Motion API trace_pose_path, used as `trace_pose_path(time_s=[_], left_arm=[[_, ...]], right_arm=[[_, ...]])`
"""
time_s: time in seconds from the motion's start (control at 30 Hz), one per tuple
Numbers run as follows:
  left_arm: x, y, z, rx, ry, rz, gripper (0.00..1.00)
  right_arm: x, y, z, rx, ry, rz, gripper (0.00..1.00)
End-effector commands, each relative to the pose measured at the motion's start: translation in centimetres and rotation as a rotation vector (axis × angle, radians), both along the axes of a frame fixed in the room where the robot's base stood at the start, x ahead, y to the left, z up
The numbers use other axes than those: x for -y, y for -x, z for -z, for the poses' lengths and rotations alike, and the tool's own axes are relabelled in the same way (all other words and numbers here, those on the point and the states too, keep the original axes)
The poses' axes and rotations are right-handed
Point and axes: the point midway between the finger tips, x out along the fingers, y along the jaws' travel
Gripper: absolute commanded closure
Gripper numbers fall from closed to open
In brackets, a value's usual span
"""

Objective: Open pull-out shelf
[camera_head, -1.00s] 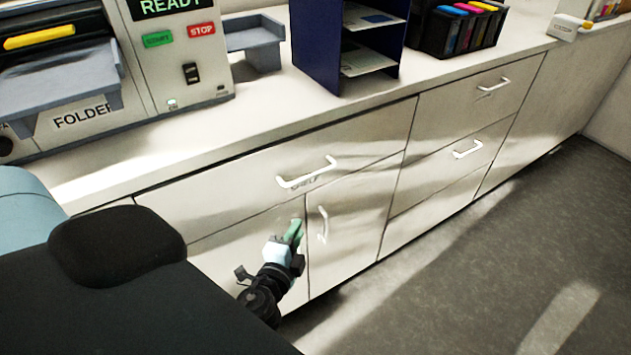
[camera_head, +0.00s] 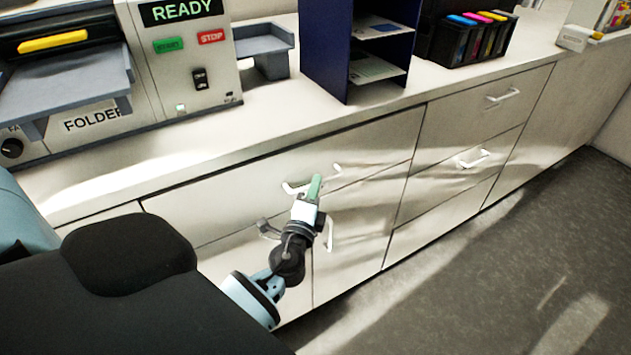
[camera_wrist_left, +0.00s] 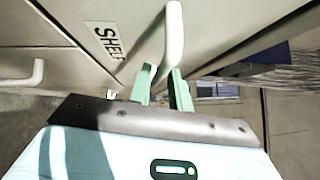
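The pull-out shelf front (camera_head: 240,195) is a wide white panel under the counter, flush with its neighbours. Its white bar handle (camera_head: 292,188) is partly hidden behind my left gripper (camera_head: 316,182) in the head view. In the left wrist view the word SHELF (camera_wrist_left: 104,41) is on the panel beside the handle (camera_wrist_left: 174,38). The two green fingers of my left gripper (camera_wrist_left: 163,72) are apart, with the handle's near part at the gap between their tips. I cannot tell whether they touch it. My right gripper is not in view.
A cabinet door with an upright handle (camera_head: 329,234) is below. Drawers with handles (camera_head: 503,96) are to the right. A folder machine (camera_head: 190,85), a blue paper rack (camera_head: 325,50) and ink cartridges (camera_head: 478,40) stand on the counter (camera_head: 270,112). The grey floor (camera_head: 450,290) is clear.

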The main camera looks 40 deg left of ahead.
Motion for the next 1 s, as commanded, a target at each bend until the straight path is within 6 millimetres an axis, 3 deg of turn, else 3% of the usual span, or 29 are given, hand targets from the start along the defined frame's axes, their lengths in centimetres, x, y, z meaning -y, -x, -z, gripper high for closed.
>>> trace_pose_path(time_s=[0.2, 0.5, 0.67, 1.0], left_arm=[[-0.6, -1.6, -0.2, -0.001, 0.0, 0.0, 0.8], [-0.7, -1.8, -0.1, -0.002, 0.001, 0.001, 0.8], [-0.7, -1.8, -0.1, -0.002, 0.001, 0.001, 1.0], [-0.6, -1.7, -0.1, -0.002, 0.002, 0.001, 1.0]], right_arm=[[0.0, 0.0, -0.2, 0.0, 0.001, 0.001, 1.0], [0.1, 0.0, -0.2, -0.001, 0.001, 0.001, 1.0], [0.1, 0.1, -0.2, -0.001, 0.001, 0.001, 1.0], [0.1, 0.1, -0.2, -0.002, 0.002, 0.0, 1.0]])
